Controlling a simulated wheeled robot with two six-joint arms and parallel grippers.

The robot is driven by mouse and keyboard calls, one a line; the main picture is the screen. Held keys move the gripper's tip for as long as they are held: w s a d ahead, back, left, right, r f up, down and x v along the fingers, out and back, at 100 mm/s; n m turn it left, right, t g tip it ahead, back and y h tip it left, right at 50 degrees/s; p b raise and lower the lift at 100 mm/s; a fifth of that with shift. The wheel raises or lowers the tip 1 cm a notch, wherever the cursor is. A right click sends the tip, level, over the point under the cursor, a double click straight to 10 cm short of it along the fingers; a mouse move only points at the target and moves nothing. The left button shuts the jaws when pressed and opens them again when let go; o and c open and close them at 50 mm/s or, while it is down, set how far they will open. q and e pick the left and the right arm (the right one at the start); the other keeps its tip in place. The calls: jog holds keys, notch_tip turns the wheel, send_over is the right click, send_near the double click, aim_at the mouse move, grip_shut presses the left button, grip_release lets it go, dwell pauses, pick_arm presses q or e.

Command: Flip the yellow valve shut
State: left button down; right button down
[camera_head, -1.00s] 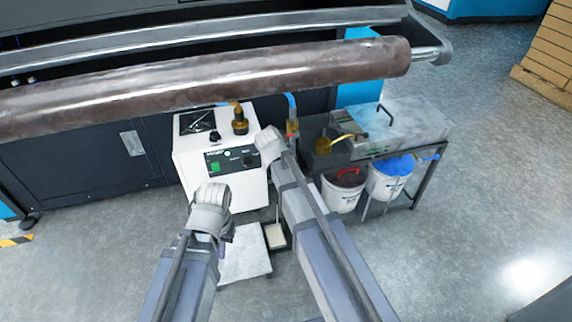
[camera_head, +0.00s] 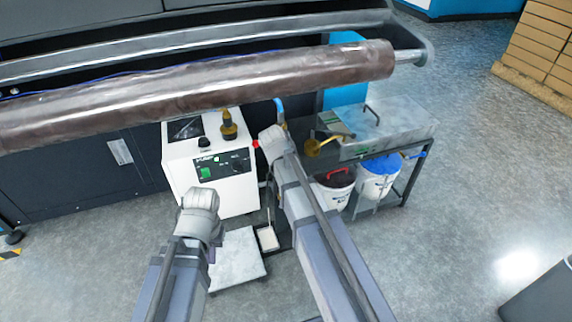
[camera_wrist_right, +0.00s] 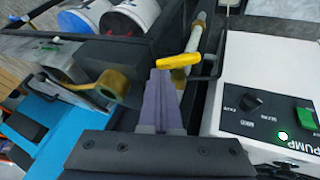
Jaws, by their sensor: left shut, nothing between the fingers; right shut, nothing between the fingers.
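The yellow valve handle (camera_wrist_right: 180,61) shows in the right wrist view, lying roughly crosswise over a pale pipe (camera_wrist_right: 197,45). My right gripper (camera_wrist_right: 162,84) is shut and empty, its purple fingertips close to the handle's left end; I cannot tell whether they touch. In the head view my right gripper (camera_head: 272,140) is beside the pump's right side and covers most of the valve area; a small red part (camera_head: 256,143) shows at its left. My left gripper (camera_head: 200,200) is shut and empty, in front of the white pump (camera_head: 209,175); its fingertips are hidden.
A brown roll (camera_head: 200,95) spans the machine above the pump.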

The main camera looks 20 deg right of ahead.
jog(key=shift+d+f, duration=0.25)
jog(key=shift+d, duration=0.4)
jog(key=shift+r, duration=0.15)
jog(key=shift+a+r+p, duration=0.1)
jog(key=shift+r+p, duration=0.6)
jog(key=shift+r, duration=0.1)
jog(key=shift+r+p, duration=0.35)
jog(key=shift+p, duration=0.05)
jog(key=r+p, duration=0.2)
jog(key=a+r+p, duration=0.1)
jog(key=shift+r+p, duration=0.4)
jog(key=s+d+r+p, duration=0.3)
jog(key=d+r+p, duration=0.2)
jog(key=d, duration=0.1)
jog(key=shift+s+d+r+p, duration=0.3)
jog(key=shift+d+r+p, duration=0.05)
jog(key=shift+r+p, duration=0.05)
